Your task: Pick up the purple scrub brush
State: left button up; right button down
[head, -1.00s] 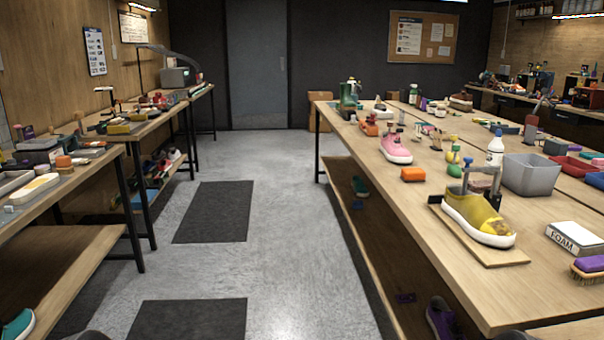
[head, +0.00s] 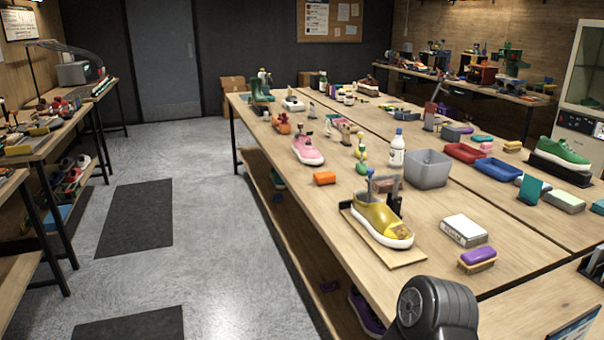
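The purple scrub brush (head: 478,257) lies on the near part of the long wooden table (head: 330,215), close to the table's front edge. It has a purple top over a tan lower part. It sits just in front of a white block with dark lettering (head: 464,230). Part of my own dark arm shows at the bottom, to the left of and below the brush. Neither gripper's fingers are in view.
A yellow sneaker (head: 380,216) sits on a board with a clamp, left of the brush. A grey bin (head: 428,168), white bottle (head: 397,150) and orange block (head: 324,179) stand farther back. A dark-framed panel (head: 572,328) shows at bottom right.

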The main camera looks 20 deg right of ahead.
aim_at(471, 262)
jog(key=z, duration=1.6)
